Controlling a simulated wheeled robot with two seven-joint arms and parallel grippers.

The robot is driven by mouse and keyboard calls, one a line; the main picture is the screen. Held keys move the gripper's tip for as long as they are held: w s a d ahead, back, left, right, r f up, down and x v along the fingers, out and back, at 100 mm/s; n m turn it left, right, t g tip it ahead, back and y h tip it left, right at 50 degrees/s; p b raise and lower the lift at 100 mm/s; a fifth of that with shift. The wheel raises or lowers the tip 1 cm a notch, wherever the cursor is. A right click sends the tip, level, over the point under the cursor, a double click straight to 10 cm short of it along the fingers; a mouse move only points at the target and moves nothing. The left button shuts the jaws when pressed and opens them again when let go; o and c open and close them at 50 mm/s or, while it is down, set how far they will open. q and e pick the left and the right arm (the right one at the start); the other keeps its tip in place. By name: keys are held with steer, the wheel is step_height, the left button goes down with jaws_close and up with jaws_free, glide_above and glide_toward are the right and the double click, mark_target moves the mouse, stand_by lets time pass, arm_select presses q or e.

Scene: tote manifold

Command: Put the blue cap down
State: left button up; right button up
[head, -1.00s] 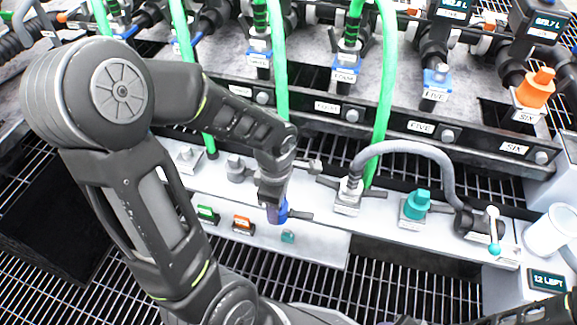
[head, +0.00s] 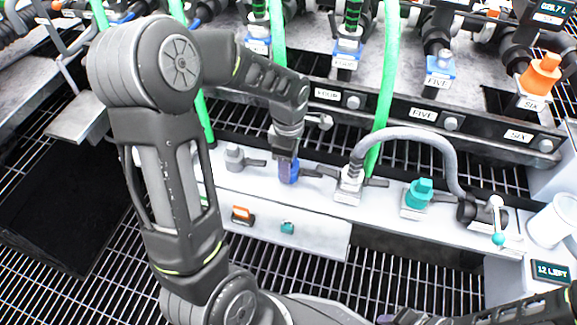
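The blue cap (head: 289,171) is between the fingers of my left gripper (head: 287,158), which points down over the pale manifold bench (head: 320,205). The cap is at the row of ports, between a grey lever port (head: 236,157) on its left and the port with the grey hose (head: 350,181) on its right. The fingers hide part of the cap and whatever is beneath it. I cannot tell whether it touches a port. My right gripper is not clearly in view; only dark arm parts show at the bottom right.
A teal cap (head: 419,191) sits on a port further right, near a teal-tipped lever (head: 497,222) and a white cup (head: 552,232). Green hoses (head: 385,80) stand behind the gripper. An orange cap (head: 541,73) is at position six. Orange (head: 242,214) and teal (head: 287,227) pieces lie on the front ledge.

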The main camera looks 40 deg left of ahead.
arm_select(q)
steer(key=shift+s+f, duration=0.15)
steer(key=shift+f, duration=0.1)
arm_select(e)
steer(key=shift+d+f, duration=0.1)
steer(key=shift+f, duration=0.1)
arm_select(q)
steer(key=shift+f, duration=0.2)
steer(key=o, duration=1.5)
arm_select(e)
steer(key=shift+f, duration=0.15)
arm_select(q)
steer(key=shift+r, duration=0.15)
steer(key=shift+r, duration=0.2)
step_height(320, 180, up, 12)
steer(key=p, duration=0.4)
steer(key=shift+f, duration=0.1)
arm_select(e)
steer(key=r, duration=0.3)
steer(key=s+a+r, duration=0.1)
steer(key=shift+a+r, duration=0.1)
steer(key=shift+r, duration=0.15)
